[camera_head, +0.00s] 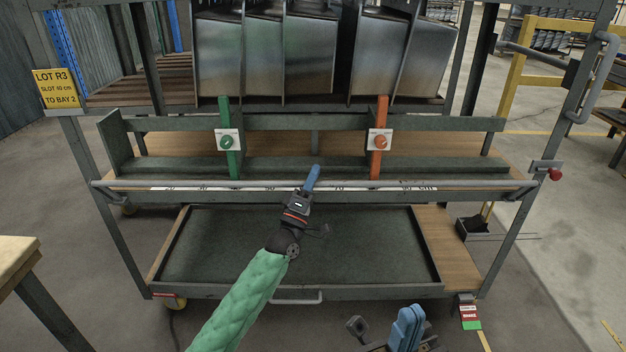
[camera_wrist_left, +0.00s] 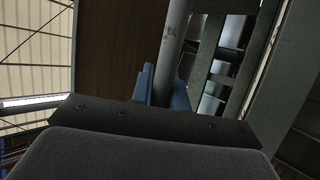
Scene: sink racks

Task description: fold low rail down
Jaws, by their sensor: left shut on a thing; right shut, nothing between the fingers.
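The low rail (camera_head: 430,184) is a long grey bar across the front of the cart, just below the slot shelf and above the lower tray. It stands level along the shelf front. My left gripper (camera_head: 312,177) comes up from below and is shut on the rail near its middle. In the left wrist view the rail (camera_wrist_left: 176,40) runs between the blue fingers (camera_wrist_left: 165,88). My right gripper (camera_head: 408,325) is shut and empty, low in front of the cart, well away from the rail.
A green divider (camera_head: 230,170) and an orange divider (camera_head: 377,160) stand on the shelf behind the rail. Metal panels (camera_head: 320,55) stand above. A lower tray (camera_head: 350,250) lies below the rail. A red knob (camera_head: 555,174) sits at the right post. A table corner (camera_head: 15,260) is at left.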

